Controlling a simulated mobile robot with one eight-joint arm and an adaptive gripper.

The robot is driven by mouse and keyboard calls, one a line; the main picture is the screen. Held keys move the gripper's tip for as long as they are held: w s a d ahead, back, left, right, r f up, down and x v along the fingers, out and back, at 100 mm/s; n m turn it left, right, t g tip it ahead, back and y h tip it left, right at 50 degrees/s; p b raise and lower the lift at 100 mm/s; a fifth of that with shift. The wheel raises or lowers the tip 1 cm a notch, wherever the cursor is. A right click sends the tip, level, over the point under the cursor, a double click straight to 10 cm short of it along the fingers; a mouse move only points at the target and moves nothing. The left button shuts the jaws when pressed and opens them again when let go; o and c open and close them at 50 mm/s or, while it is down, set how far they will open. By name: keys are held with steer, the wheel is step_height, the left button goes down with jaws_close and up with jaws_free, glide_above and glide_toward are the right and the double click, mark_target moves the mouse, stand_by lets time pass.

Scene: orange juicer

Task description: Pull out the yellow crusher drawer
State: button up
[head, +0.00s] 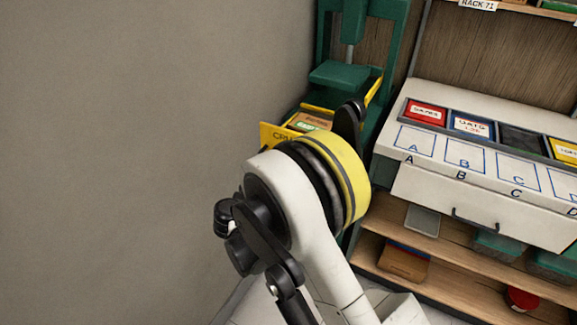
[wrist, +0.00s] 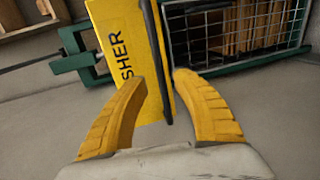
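The yellow crusher drawer (head: 273,137) sits low in the green press (head: 340,73) in the head view, with its inside visible from above and a brown box with a green-and-white label (head: 310,121) in it. My arm hides part of its front. In the wrist view the yellow drawer front (wrist: 121,66) shows the letters "SHER" and a long dark bar handle (wrist: 156,50). My gripper (wrist: 160,80) is open. Its two yellow fingers stand on either side of the handle, with a visible gap on each side. Contact is not visible.
A white sorting bench (head: 410,160) with lettered squares A to D and coloured bins stands to the right. Shelves (head: 455,262) with boxes lie below it. A grey wall (head: 120,150) fills the left. In the wrist view a wire mesh (wrist: 240,30) is beside the drawer.

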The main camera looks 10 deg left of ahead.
steer(key=v, duration=0.7)
steer(key=shift+s, duration=0.1)
steer(key=s+d+r+m+g, duration=0.1)
steer(key=d+r+m+g, duration=0.3)
steer(key=d, duration=0.6)
steer(key=d+r+m+g, duration=0.1)
steer(key=d+r, duration=0.4)
steer(key=d, duration=0.6)
steer(key=s+d+m+y, duration=0.1)
steer(key=s+d+m, duration=0.2)
steer(key=s, duration=0.4)
steer(key=s+d+r+m+g+y, duration=0.1)
steer(key=s+d+m+y, duration=0.1)
steer(key=s+d, duration=0.3)
steer(key=s+d+r+m+g+y, duration=0.1)
steer(key=s+d+m, duration=0.3)
steer(key=s, duration=0.6)
steer(key=shift+d+r+y, duration=0.15)
steer(key=shift+d+y, duration=0.3)
steer(key=shift+y, duration=0.25)
